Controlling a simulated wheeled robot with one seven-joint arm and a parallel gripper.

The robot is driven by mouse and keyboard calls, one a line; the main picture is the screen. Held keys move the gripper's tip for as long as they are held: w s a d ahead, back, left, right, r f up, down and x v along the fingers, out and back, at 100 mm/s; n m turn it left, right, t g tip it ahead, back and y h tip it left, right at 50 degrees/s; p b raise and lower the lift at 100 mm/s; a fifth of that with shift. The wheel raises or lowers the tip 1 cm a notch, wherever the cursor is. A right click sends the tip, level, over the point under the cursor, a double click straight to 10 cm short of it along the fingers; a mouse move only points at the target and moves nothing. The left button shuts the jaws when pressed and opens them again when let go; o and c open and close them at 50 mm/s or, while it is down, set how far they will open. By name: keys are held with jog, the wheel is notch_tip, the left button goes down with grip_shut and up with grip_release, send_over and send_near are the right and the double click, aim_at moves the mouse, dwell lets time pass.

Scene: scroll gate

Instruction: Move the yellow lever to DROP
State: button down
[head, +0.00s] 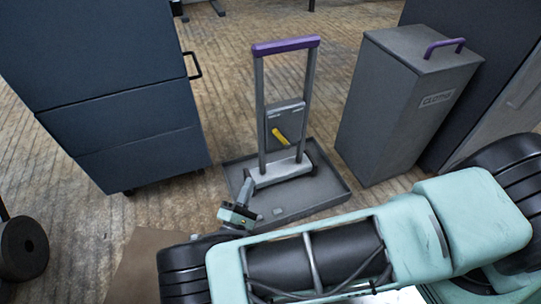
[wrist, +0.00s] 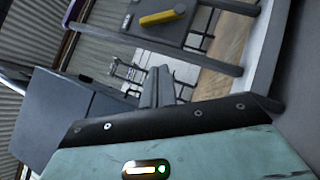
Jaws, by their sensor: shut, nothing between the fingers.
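The yellow lever (head: 280,136) is mounted on a small grey panel (head: 287,116) between the two uprights of a grey frame with a purple top bar (head: 286,45). The lever slants, and the labels on the panel are too small to read. In the wrist view the lever (wrist: 163,17) shows at the top, on the dark panel (wrist: 155,27). My gripper (head: 246,188) is shut and empty, low in front of the frame's left foot, below and apart from the lever. Its closed fingers show in the wrist view (wrist: 157,88).
The frame stands in a shallow grey tray (head: 335,193). A dark blue cabinet (head: 110,90) with a black handle is on the left. A tall grey box (head: 385,110) with a purple handle (head: 445,47) is on the right. Wooden floor is open behind the frame.

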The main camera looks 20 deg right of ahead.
aim_at(281, 138)
dwell(0.3)
jog(key=b+x, duration=0.1)
jog(key=x, duration=0.3)
jog(key=d+b+x, duration=0.1)
jog(key=b+x, duration=0.1)
jog(key=x, duration=0.1)
jog(key=s+b+x, duration=0.1)
jog(key=b+x, duration=0.1)
jog(key=x, duration=0.2)
jog(key=shift+w+d+r, duration=0.15)
jog(key=shift+d+r, duration=0.1)
jog(key=shift+d, duration=0.15)
jog(key=shift+d+r, duration=0.5)
jog(key=shift+d, duration=0.1)
jog(key=shift+r, duration=0.15)
